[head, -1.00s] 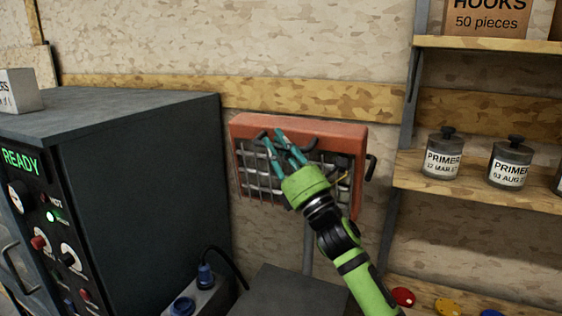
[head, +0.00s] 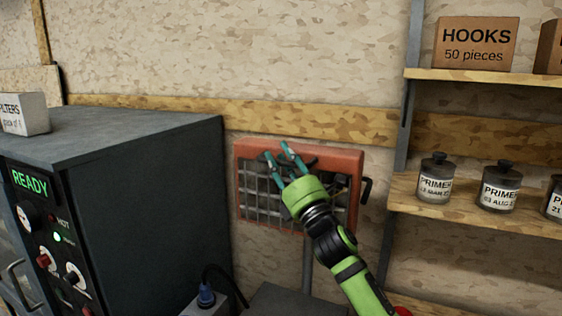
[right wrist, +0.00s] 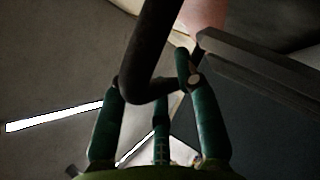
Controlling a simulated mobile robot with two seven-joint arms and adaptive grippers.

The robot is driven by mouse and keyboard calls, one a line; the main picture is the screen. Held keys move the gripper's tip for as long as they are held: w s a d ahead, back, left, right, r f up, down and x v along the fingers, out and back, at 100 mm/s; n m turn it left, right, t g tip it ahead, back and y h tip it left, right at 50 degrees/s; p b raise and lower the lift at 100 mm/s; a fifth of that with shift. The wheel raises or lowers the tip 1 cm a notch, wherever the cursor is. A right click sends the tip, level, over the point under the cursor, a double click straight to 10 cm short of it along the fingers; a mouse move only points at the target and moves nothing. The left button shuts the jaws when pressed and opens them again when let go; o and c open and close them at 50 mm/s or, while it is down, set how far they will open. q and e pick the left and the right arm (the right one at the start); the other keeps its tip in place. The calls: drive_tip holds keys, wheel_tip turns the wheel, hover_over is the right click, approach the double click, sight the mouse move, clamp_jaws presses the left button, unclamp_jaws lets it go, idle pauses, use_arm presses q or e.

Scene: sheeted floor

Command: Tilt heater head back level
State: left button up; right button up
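The heater head (head: 299,147) has a red frame with a wire grille (head: 260,205) and sits on a grey post in front of the wall. In the head view its upper edge looks near level, dropping slightly to the right. My right gripper (head: 280,152) reaches up from below, its teal fingers apart over the upper grille. In the right wrist view a dark bent bar (right wrist: 150,45), likely a heater handle, lies between the spread fingers (right wrist: 152,75). Firm contact cannot be told. My left gripper is not in view.
A dark cabinet (head: 165,200) with a lit READY display stands close on the left, a small white box (head: 25,114) on top. Shelves on the right hold primer cans (head: 435,180) and a HOOKS carton (head: 475,45).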

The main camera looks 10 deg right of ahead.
drive_tip(key=shift+w+f, duration=0.1)
drive_tip(key=shift+f, duration=0.05)
drive_tip(key=v, duration=1.2)
drive_tip(key=shift+f, duration=0.15)
